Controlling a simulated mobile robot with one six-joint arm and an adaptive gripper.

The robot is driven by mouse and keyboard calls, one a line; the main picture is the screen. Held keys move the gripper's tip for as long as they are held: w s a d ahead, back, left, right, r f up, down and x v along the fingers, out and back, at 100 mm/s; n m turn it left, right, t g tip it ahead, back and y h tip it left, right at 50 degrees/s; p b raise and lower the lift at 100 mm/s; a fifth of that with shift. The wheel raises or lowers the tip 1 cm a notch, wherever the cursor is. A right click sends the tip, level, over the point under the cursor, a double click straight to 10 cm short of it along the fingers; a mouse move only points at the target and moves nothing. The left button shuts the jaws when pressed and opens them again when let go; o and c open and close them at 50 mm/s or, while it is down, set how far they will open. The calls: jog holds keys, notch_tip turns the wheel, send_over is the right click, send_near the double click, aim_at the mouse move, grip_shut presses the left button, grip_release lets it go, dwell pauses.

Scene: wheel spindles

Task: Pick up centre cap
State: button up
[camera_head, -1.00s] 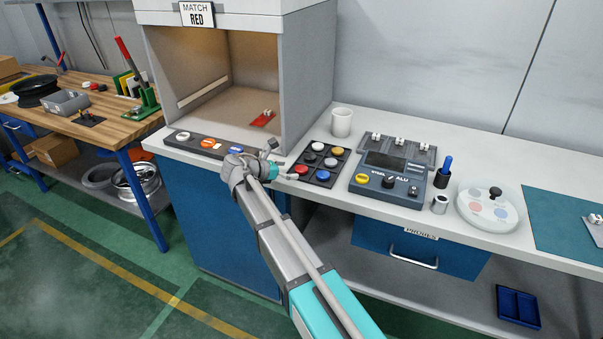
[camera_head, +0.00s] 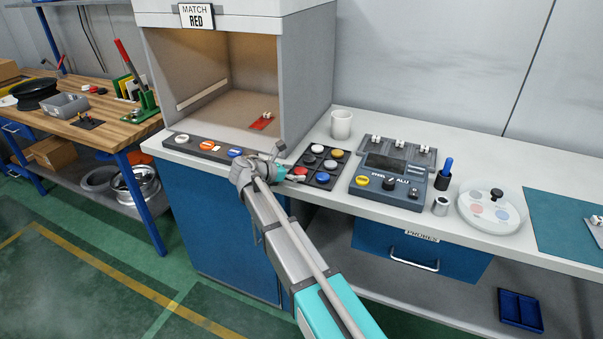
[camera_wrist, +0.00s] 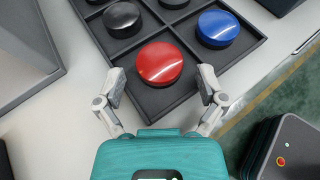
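A glossy red centre cap (camera_wrist: 160,63) lies in a front corner compartment of a black divided tray (camera_wrist: 150,100); in the head view the red cap (camera_head: 301,171) is partly hard to make out beside my gripper. My gripper (camera_wrist: 160,82) is open and empty, its fingers at either side of the red cap's near half, apart from it. In the head view my gripper (camera_head: 286,176) is at the tray's front left. A blue cap (camera_wrist: 217,28) is to the right and a black cap (camera_wrist: 122,18) behind left. White, yellow and grey caps fill other compartments.
A booth (camera_head: 310,60) with a "MATCH RED" sign (camera_head: 197,15) stands left, holding a red card (camera_head: 262,121). A button strip (camera_head: 180,140) lies at its front. A white mug (camera_head: 341,124) is behind the tray; a control console (camera_head: 385,190) is right of it.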

jog(key=c, duration=0.9)
jog(key=shift+r, duration=0.15)
notch_tip(320, 180, up, 3)
jog(key=p, duration=0.3)
jog(key=shift+f, duration=0.2)
jog(key=s+d+r+p, duration=0.2)
jog(key=s+r+p, duration=0.8)
jog(key=s, duration=0.3)
jog(key=shift+s+d, duration=0.35)
jog(key=shift+d, duration=0.05)
